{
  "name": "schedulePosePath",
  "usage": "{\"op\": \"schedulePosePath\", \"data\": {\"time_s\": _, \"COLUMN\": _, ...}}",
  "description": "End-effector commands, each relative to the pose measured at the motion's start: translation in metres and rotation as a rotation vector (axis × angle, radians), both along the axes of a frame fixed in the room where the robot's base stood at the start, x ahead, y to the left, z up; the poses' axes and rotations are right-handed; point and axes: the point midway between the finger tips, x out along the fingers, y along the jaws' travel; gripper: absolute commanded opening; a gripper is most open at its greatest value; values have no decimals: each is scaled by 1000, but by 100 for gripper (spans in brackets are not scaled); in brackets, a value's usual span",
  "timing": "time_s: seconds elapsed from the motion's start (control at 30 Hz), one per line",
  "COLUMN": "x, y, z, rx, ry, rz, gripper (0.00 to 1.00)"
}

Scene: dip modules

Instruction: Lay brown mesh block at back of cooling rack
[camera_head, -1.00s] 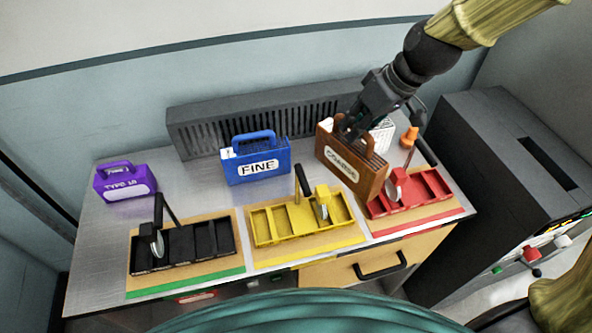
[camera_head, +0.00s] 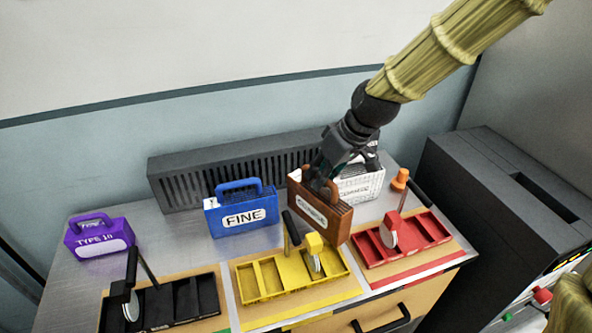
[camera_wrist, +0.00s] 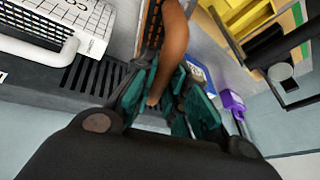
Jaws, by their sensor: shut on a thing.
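The brown mesh block (camera_head: 318,214), with a pale label on its front, is held by its handle in my gripper (camera_head: 322,180). It is tilted, between the blue FINE block and the white block, just behind the yellow tray. I cannot tell whether its base touches the table. In the wrist view my teal-padded fingers (camera_wrist: 165,95) close around its brown handle (camera_wrist: 173,40). The dark grey slotted cooling rack (camera_head: 163,184) runs along the back of the table. Its right part is hidden behind the brown block and my gripper.
The blue FINE block (camera_head: 238,216) stands left of the brown one, the white block (camera_head: 366,190) right. A purple TYPE 10 block (camera_head: 97,238) stands far left. Black (camera_head: 170,304), yellow (camera_head: 290,274) and red (camera_head: 405,238) trays line the front. An orange-topped object (camera_head: 399,180) stands behind the red tray.

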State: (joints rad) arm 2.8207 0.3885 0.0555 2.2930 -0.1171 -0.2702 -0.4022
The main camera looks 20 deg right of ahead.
Motion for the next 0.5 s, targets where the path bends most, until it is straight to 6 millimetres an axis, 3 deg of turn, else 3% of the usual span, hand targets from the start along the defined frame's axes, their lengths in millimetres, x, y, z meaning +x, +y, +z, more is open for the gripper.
{"op": "schedulePosePath", "data": {"time_s": 0.5, "x": 75, "y": 28, "z": -6, "rx": 0, "ry": 0, "rz": 0, "gripper": 0}}
